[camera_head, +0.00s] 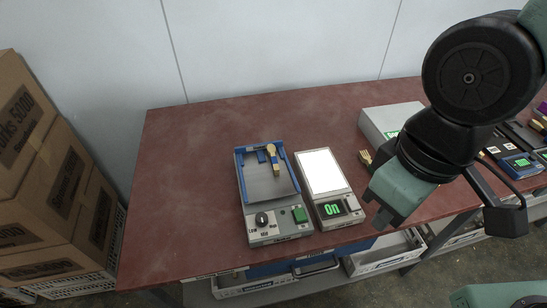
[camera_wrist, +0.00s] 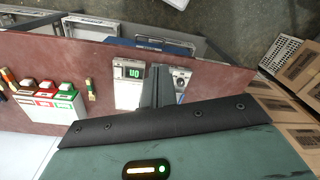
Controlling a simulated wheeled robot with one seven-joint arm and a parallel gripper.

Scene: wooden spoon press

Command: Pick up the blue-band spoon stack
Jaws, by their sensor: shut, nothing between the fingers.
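My gripper (camera_head: 378,215) is over the table's front right of the scale, pointing down. In the wrist view its fingers (camera_wrist: 157,82) are together and empty, covering part of the press.
A scale (camera_head: 322,172) reading "On" stands right of the press. A grey box (camera_head: 392,119) is behind my arm. Dark devices (camera_head: 520,162) stand at the right. Cardboard boxes (camera_head: 45,180) are stacked at left. The red table (camera_head: 185,190) is clear at left.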

